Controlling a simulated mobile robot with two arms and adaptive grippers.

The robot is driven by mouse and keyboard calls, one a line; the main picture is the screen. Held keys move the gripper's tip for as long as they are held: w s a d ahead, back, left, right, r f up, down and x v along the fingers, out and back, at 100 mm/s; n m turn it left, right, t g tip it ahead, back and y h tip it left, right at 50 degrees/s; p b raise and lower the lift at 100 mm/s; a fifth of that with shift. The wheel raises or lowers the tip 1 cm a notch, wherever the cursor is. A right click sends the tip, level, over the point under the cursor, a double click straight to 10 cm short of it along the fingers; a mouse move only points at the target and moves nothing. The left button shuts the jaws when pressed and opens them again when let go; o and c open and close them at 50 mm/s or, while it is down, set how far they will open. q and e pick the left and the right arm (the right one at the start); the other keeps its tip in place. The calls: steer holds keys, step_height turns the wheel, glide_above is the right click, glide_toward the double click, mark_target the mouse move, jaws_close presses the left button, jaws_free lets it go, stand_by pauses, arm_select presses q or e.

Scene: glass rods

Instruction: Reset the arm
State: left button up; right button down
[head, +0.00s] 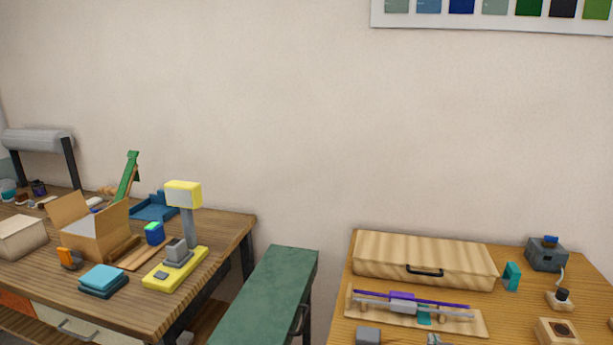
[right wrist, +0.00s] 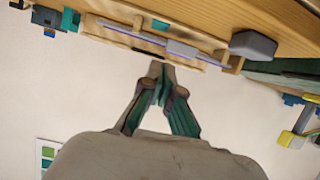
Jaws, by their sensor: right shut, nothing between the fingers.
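My right gripper (right wrist: 159,84) is shut and empty in the right wrist view, its green fingers meeting at the tips. My left gripper is not in view.
A wooden case (head: 425,255) lies behind the rack. A grey block (head: 368,335) stands in front of it, and a teal block (head: 512,276) to the right. A green bench (head: 272,295) stands between this table and the cluttered left workbench (head: 225,228).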

steer(key=s+a+f+n+g+y, duration=0.1)
steer(key=s+a+f+g, duration=0.2)
steer(key=s, duration=0.8)
steer(key=s+a+f+n+g+y, duration=0.15)
steer(key=s+f+g, duration=0.25)
steer(key=s, duration=0.6)
steer(key=s+a+f+n+g+y, duration=0.1)
steer(key=s+a+f+n+g, duration=0.2)
steer(key=s, duration=0.8)
step_height(320, 180, down, 26)
steer(key=g, duration=0.1)
steer(key=s+d+f, duration=0.2)
steer(key=s+f, duration=0.6)
steer(key=s, duration=0.1)
steer(key=s+d+f+g, duration=0.1)
steer(key=s+d+f, duration=0.1)
steer(key=s+f, duration=0.6)
steer(key=shift+s+f+m, duration=0.35)
steer(key=shift+f, duration=0.3)
